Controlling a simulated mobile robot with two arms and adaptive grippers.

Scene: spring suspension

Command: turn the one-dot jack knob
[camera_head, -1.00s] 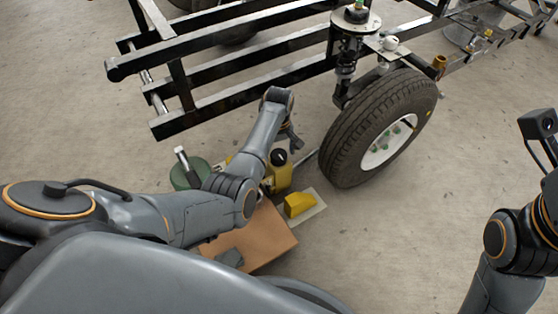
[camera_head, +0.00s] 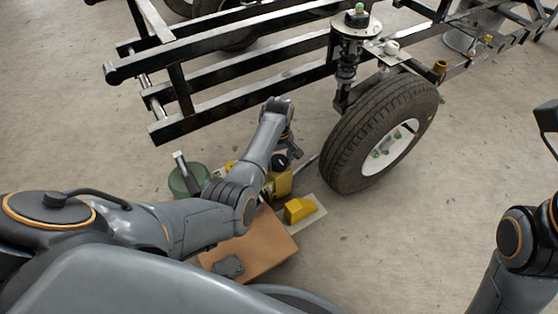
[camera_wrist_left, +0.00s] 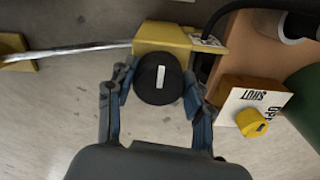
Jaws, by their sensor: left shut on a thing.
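A yellow jack (camera_head: 280,183) stands on the floor left of the wheel, with a round black knob (camera_head: 279,161) on top. In the left wrist view the knob (camera_wrist_left: 160,78) shows one white bar mark, which lies near upright in the picture. I see no dots on it. My left gripper (camera_wrist_left: 158,84) is around the knob, one finger on each side, shut on it. In the head view the gripper (camera_head: 293,152) is beside the knob and partly behind my own arm. My right gripper's fingers do not show; only parts of that arm do.
The tyre (camera_head: 365,135) and black frame (camera_head: 240,97) are close to the jack. A yellow wedge (camera_head: 297,209), a brown box (camera_head: 255,245) and a green round container (camera_head: 187,178) stand near. A smaller yellow knob (camera_wrist_left: 252,122) sits by an OPEN/SHUT label (camera_wrist_left: 262,100).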

